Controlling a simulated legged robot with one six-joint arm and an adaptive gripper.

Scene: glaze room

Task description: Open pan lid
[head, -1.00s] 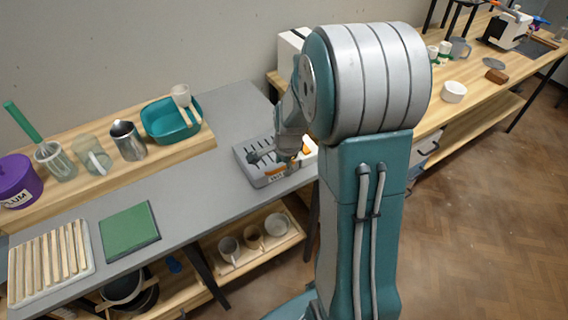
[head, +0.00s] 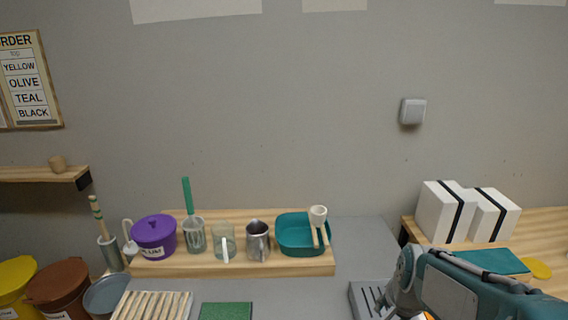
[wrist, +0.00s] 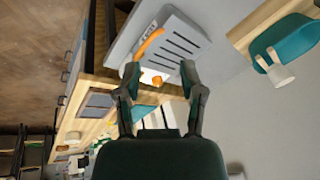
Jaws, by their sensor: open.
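A purple lidded pot (head: 154,243) with a white label stands on the wooden riser at the left in the head view; its lid (head: 153,222) sits on top. It is the only lidded pan-like thing I can make out on the riser. A teal square pan (head: 290,249) without a lid stands at the riser's right end, and it also shows in the wrist view (wrist: 290,38). My gripper (wrist: 158,74) is open and empty in the wrist view, by a grey slotted tray (wrist: 192,29), far from the purple pot.
The slotted tray (head: 359,292) lies on the grey counter right of the riser, with an orange curved item (wrist: 148,44) at its edge. A glass jar, clear mug (head: 218,240) and metal pitcher (head: 258,243) stand between pot and teal pan. White boxes (head: 446,212) stand at right.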

